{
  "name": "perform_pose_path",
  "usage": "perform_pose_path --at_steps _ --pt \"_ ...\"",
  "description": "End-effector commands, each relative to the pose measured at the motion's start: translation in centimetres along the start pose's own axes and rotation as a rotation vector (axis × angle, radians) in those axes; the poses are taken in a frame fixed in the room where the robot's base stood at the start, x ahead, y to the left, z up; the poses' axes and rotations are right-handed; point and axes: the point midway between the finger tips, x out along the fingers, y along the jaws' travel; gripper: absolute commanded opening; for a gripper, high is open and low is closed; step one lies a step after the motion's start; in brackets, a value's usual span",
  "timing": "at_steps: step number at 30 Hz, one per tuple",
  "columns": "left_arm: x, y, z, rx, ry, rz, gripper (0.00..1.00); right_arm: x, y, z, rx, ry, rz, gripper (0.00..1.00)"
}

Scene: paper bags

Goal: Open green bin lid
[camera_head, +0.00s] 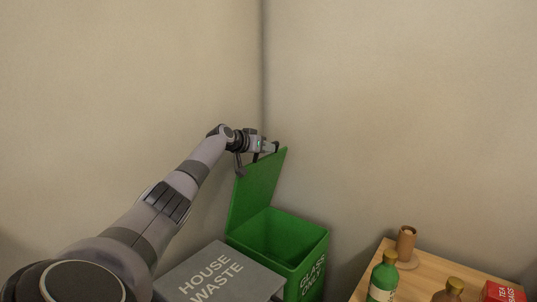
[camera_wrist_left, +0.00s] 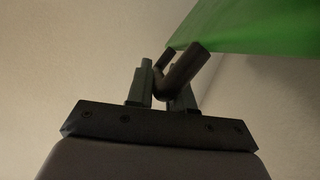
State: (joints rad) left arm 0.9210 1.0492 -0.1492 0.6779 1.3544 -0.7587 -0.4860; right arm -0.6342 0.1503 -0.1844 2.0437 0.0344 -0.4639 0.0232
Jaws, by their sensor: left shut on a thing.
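The green bin (camera_head: 305,244) stands in the corner with its lid (camera_head: 258,188) raised nearly upright, hinged on the left side. The bin's opening shows, and its inside looks empty as far as I can see. My left gripper (camera_head: 270,147) is at the lid's upper edge. In the left wrist view, the left gripper (camera_wrist_left: 163,85) is shut on a dark bar-like handle (camera_wrist_left: 184,68) beside the green lid (camera_wrist_left: 265,27). My right gripper is not in view.
A grey bin marked "HOUSE WASTE" (camera_head: 218,275) stands shut at the front left of the green bin. A wooden table (camera_head: 372,270) at the right carries a green bottle (camera_head: 383,280), a brown bottle (camera_head: 449,291), a brown cup-like thing (camera_head: 405,245) and a red box (camera_head: 503,292). Walls meet behind.

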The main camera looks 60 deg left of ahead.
Motion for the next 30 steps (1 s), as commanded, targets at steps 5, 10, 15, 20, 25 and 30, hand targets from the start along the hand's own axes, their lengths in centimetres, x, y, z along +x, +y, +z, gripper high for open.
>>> perform_pose_path --at_steps 5,10,15,20,25,30 --pt "0.01 -0.39 0.17 0.002 -0.005 -0.005 0.00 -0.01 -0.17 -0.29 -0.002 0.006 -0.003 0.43" --pt "0.01 -0.40 0.17 0.003 -0.006 -0.005 0.00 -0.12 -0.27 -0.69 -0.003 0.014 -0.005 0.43" --pt "0.03 -0.39 0.21 0.003 -0.007 -0.005 0.00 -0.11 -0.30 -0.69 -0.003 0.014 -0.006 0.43" --pt "0.02 -0.34 0.15 0.002 -0.005 -0.004 0.42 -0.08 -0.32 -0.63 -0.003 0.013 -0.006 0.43" --pt "0.00 -0.29 0.06 0.002 -0.003 -0.003 0.42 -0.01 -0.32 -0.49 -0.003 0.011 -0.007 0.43" --pt "-0.27 -0.36 0.05 0.002 -0.002 -0.003 0.42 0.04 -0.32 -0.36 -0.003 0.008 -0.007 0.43"
